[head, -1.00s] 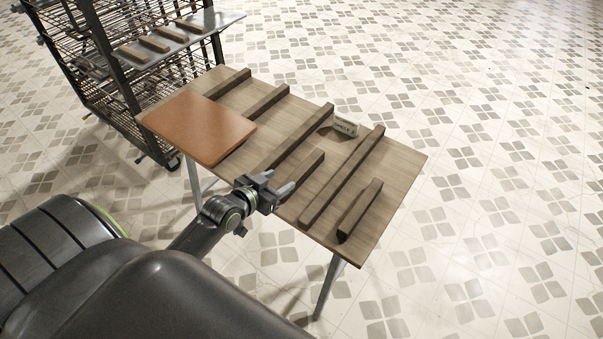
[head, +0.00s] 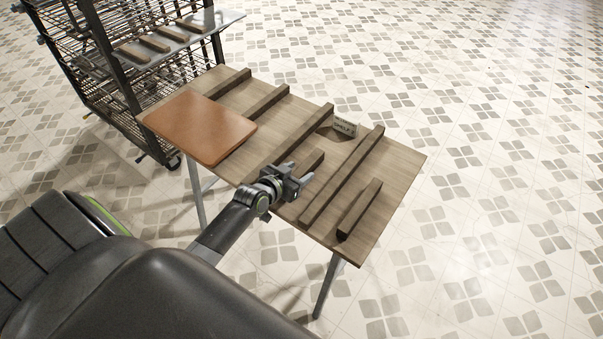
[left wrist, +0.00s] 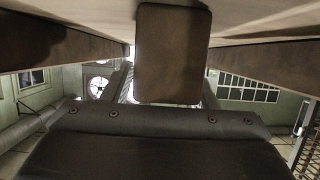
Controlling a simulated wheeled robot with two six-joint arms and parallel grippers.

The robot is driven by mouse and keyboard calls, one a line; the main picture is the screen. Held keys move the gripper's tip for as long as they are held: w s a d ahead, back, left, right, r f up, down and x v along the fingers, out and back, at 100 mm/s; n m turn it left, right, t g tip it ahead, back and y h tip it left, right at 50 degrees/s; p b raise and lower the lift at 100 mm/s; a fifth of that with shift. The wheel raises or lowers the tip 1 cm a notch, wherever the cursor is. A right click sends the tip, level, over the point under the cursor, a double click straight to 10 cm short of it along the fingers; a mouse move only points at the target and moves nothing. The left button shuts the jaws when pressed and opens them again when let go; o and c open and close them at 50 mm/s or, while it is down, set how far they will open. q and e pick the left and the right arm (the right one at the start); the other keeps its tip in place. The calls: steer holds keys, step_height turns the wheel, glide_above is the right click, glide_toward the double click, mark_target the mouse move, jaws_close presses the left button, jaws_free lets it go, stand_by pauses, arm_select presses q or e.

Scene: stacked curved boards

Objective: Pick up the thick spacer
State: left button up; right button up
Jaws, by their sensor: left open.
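Several brown wooden bars lie on the table (head: 405,158). A short thick block (head: 315,158), which looks like the thick spacer, lies between two longer bars (head: 300,136) (head: 343,176); its near end is partly hidden by my left gripper. My left gripper (head: 296,173) is open at that near end, its fingers pointing along the block. I cannot tell whether they touch it. In the left wrist view the block (left wrist: 172,55) shows end-on and centred, with a long bar on each side. My right gripper is not in view.
Another short bar (head: 360,208) lies near the table's right edge. An orange-brown board (head: 200,127) lies at the left end, and a small labelled card (head: 345,127) stands among the bars. A wire rack (head: 165,85) with more bars stands behind left.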

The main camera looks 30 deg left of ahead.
arm_select(q)
steer(key=shift+c, duration=0.2)
steer(key=c, duration=1.1)
